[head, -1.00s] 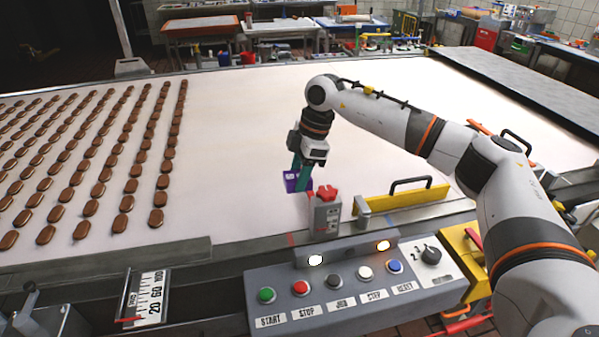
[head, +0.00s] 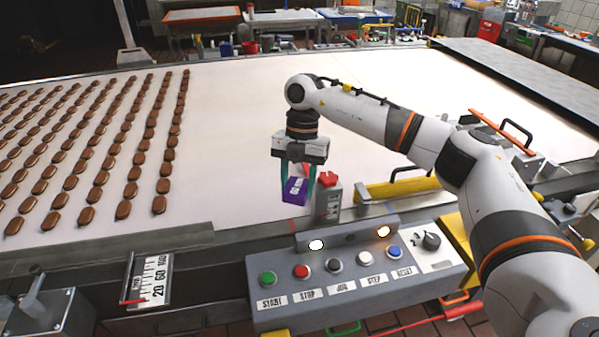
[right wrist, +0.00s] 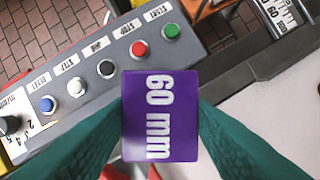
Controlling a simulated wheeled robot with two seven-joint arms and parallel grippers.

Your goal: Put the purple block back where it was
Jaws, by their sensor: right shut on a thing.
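The purple block (head: 294,189) is held between the teal fingers of my right gripper (head: 298,180), left of the grey post with a red top (head: 328,196), near the front edge of the white belt. In the right wrist view the block (right wrist: 160,115) shows a white "60 mm" label, and my right gripper (right wrist: 160,130) has a finger on either side of it. I cannot tell whether the block touches anything below. My left gripper is not in view.
The button panel (head: 355,277) stands in front of the block. A yellow bar with a black handle (head: 400,190) lies to the right of the post. A scale plate (head: 152,280) is at the front left. Rows of brown biscuits (head: 125,210) cover the belt's left part; its middle is clear.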

